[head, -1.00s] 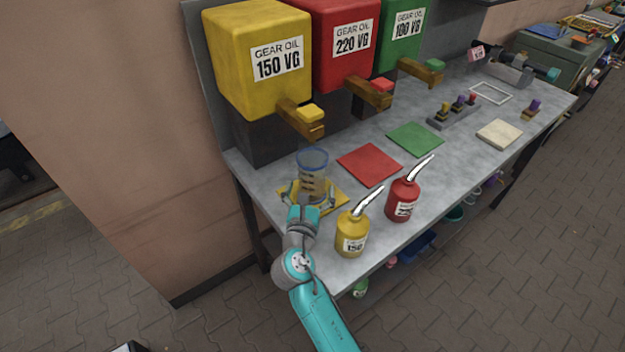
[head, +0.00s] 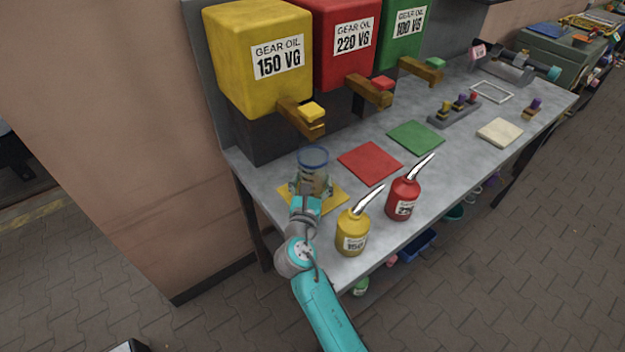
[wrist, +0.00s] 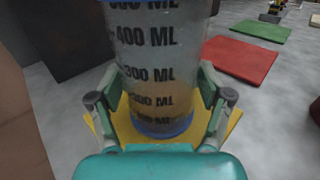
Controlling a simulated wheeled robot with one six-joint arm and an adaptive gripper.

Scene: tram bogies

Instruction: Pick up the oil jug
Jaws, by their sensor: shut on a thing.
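The oil jug (head: 313,160) is a clear cylinder with a blue rim and dark millilitre marks. In the wrist view the jug (wrist: 158,60) stands upright between the fingers, its blue base over the yellow mat (wrist: 229,125). My gripper (head: 311,187) is shut on the jug from the front, with one finger on each side. Whether the base touches the mat I cannot tell. My gripper hides part of the jug's lower body in the head view.
Yellow (head: 257,85), red (head: 340,85) and green (head: 403,25) gear oil tanks with taps stand behind. Yellow (head: 352,234) and red (head: 403,199) spouted oil cans stand to the right, near the bench's front edge. Red (head: 369,162) and green (head: 415,138) mats lie flat.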

